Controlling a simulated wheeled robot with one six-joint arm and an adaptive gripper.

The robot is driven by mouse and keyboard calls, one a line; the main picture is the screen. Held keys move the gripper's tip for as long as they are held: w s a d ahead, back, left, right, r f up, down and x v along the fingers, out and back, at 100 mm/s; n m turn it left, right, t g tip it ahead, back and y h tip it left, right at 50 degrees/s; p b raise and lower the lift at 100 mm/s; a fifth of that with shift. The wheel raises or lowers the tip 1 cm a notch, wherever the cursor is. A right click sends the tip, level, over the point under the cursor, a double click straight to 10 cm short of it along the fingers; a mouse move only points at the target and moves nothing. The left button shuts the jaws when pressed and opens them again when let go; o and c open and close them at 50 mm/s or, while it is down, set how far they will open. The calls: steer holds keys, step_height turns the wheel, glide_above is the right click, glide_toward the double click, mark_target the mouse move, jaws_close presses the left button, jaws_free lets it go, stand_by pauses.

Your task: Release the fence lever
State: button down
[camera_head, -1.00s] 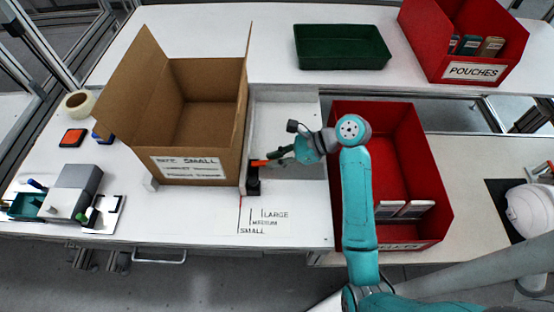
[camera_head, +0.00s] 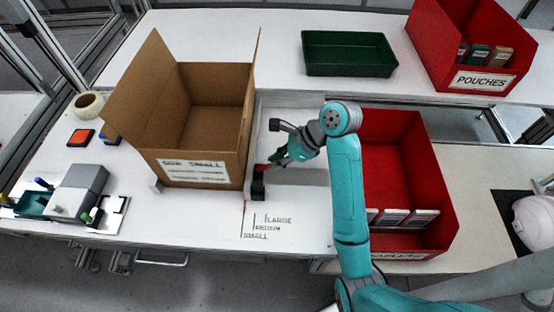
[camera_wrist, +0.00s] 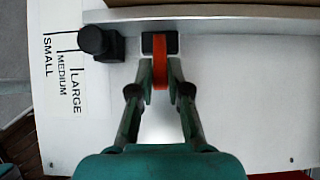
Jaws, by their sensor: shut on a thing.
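The fence lever (camera_wrist: 174,72) is a short orange-red handle. It rises from a black mount (camera_wrist: 160,43) beside the metal fence bar (camera_wrist: 215,24). My gripper (camera_wrist: 161,78) is shut on the lever, which lies against the right finger in the wrist view. In the head view my gripper (camera_head: 279,160) comes in from the right and its fingertips partly cover the lever.
A black knob (camera_wrist: 100,42) sits left of the lever, near the SMALL, MEDIUM and LARGE scale (camera_head: 266,227). The open cardboard box (camera_head: 196,172) stands left along the fence. A red bin (camera_head: 437,180) is right, behind my arm.

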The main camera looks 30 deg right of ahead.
steer(key=c, duration=1.1)
jaws_free()
steer(key=shift+f, duration=0.1)
